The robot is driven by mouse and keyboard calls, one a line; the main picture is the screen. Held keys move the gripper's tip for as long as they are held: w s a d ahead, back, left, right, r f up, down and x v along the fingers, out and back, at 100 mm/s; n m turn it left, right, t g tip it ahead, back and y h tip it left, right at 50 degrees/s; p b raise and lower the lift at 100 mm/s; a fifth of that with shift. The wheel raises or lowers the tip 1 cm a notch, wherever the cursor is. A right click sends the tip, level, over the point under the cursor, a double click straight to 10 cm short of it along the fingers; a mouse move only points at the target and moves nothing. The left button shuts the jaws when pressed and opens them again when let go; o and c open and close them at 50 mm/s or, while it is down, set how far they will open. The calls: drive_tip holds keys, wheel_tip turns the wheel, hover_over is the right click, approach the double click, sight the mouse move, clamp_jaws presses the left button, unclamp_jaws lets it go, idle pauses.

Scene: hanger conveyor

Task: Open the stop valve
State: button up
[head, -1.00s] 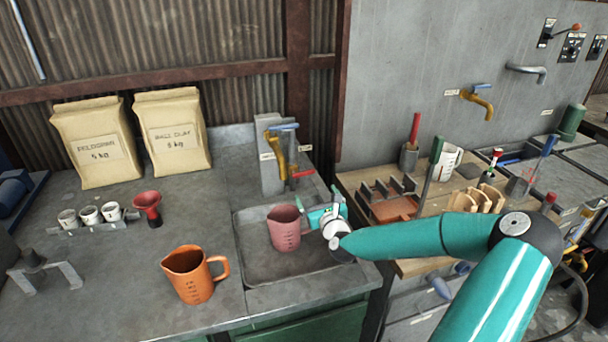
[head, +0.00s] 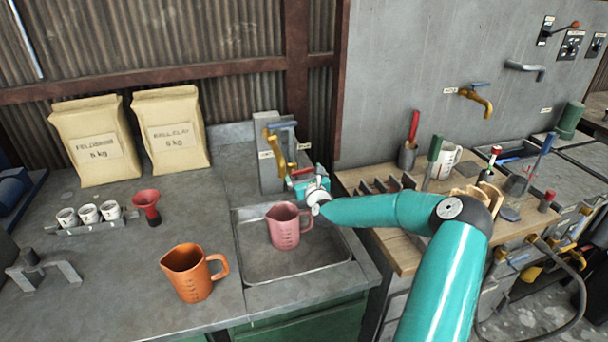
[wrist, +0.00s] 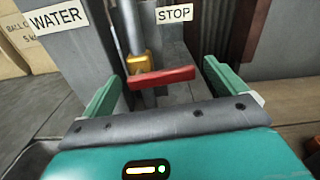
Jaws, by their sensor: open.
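The stop valve has a red bar handle (wrist: 162,77) on a brass body (wrist: 139,63), below a STOP label (wrist: 174,14) in the wrist view. My gripper (wrist: 160,85) is open, with one green finger on each side of the red handle. I cannot tell whether either finger touches it. In the head view, my gripper (head: 312,182) is at the right of the grey tap post (head: 268,165), by the red handle (head: 301,171), which is partly hidden by my wrist.
A WATER label (wrist: 57,15) is on the post. A brass tap (head: 278,148) with a blue lever hangs over the sink (head: 290,262). A pink jug (head: 285,226) stands in the sink, and an orange jug (head: 192,274) on the counter. A wooden bench (head: 400,240) stands right.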

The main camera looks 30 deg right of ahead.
drive_tip(key=c, duration=1.4)
drive_tip(key=shift+r+n, duration=0.15)
drive_tip(key=shift+n, duration=0.25)
drive_tip(key=n, duration=0.1)
drive_tip(key=r+n, duration=0.1)
drive_tip(key=n, duration=0.1)
drive_tip(key=shift+a, duration=0.2)
drive_tip(key=n, duration=0.3)
drive_tip(key=a+n, duration=0.1)
drive_tip(key=n, duration=0.1)
drive_tip(key=r+n, duration=0.1)
drive_tip(key=n, duration=0.2)
drive_tip(key=shift+w+a+n, duration=0.25)
drive_tip(key=shift+a+n, duration=0.05)
drive_tip(key=shift+w+a+r+n, duration=0.1)
drive_tip(key=shift+a+n, duration=0.1)
drive_tip(key=shift+n, duration=0.7)
drive_tip(key=shift+a+n, duration=0.2)
drive_tip(key=shift+n, duration=0.7)
